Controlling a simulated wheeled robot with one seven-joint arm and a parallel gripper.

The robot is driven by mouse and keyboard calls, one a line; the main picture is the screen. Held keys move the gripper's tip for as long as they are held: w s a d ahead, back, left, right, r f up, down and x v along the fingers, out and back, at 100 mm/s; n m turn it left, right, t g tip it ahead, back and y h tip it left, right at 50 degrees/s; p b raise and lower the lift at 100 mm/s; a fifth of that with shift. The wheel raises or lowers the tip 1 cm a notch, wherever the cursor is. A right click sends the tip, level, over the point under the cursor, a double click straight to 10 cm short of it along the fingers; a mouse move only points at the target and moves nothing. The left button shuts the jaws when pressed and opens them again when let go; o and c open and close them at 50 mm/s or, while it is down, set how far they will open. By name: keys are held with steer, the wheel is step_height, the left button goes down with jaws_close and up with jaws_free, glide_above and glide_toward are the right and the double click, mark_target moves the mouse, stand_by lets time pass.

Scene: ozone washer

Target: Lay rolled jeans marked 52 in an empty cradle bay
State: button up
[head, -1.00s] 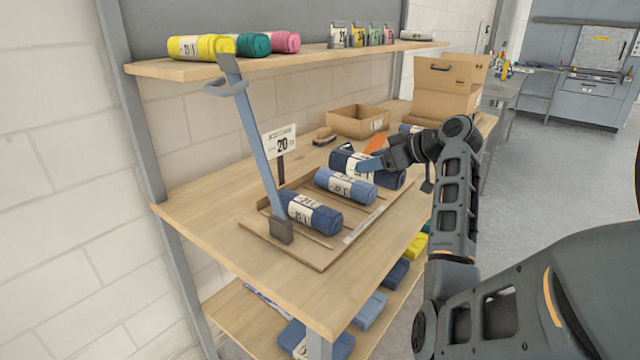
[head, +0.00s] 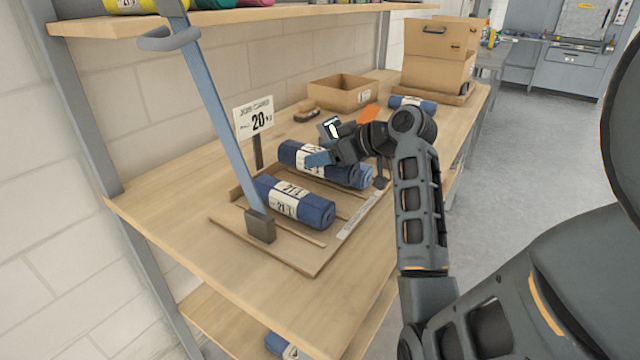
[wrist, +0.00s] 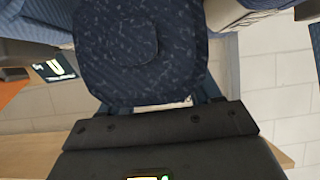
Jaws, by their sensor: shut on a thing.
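My gripper (head: 318,160) is shut on a dark blue rolled pair of jeans (head: 292,154) with a white label. Its label number is partly covered and I cannot read it. The roll's speckled end fills the top of the wrist view (wrist: 140,45). The held roll appears over the wooden cradle (head: 285,257) and hides most of a lighter blue roll (head: 366,178). Another dark blue roll, labelled 21 (head: 315,211), lies in the front of the cradle. A strip of bare cradle shows between it and the held roll.
A "20" sign (head: 254,118) stands behind the cradle, and a slanted blue bar (head: 215,105) rises at its front left. Farther back are a brush (head: 307,115), open carton (head: 345,93), dark card (head: 330,128) and another blue roll (head: 413,103). The front left tabletop (head: 165,210) is clear.

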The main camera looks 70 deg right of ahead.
mark_target(320, 175)
steer(key=shift+w+a+f, duration=0.3)
steer(key=shift+a+f, duration=0.25)
steer(key=shift+a, duration=0.25)
step_height(320, 175, down, 4)
steer(key=b, duration=0.4)
steer(key=shift+r, duration=0.15)
steer(key=o, duration=1.2)
